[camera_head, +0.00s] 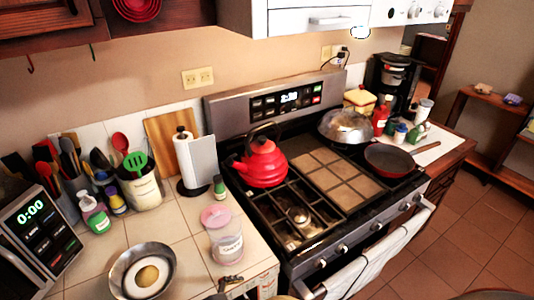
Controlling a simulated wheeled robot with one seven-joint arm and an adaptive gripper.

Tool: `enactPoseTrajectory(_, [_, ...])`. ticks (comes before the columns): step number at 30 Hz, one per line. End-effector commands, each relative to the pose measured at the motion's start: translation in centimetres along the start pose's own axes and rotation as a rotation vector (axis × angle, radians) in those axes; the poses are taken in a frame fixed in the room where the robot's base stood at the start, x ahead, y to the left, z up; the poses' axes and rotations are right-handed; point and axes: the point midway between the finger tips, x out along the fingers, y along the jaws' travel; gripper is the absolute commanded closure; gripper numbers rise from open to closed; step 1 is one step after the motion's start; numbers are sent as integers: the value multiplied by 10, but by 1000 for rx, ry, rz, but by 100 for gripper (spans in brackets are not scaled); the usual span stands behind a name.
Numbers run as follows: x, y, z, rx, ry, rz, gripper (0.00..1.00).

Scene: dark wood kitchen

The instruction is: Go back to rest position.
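My gripper cannot be made out in the head view. A small dark and tan item (230,283) shows at the bottom edge, by the front of the tiled counter. It is too small and cut off to tell what it is.
The tiled counter (185,235) holds a steel pan (160,262) with a pale round thing in it, a pink-lidded jar (226,240), a paper towel holder (196,162) and a utensil crock (143,188). The stove carries a red kettle (262,163), a domed pan (345,126) and a red skillet (388,158). Floor (440,245) is clear at right.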

Motion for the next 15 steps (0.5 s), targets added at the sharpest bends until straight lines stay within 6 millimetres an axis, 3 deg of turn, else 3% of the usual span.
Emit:
enactPoseTrajectory(1, [0, -7, 14, 115, 32, -56, 9])
enactPoseTrajectory(7, [-8, -36, 56, 587, 151, -273, 9])
enactPoseTrajectory(15, [-28, -49, 112, 1201, 297, -469, 9])
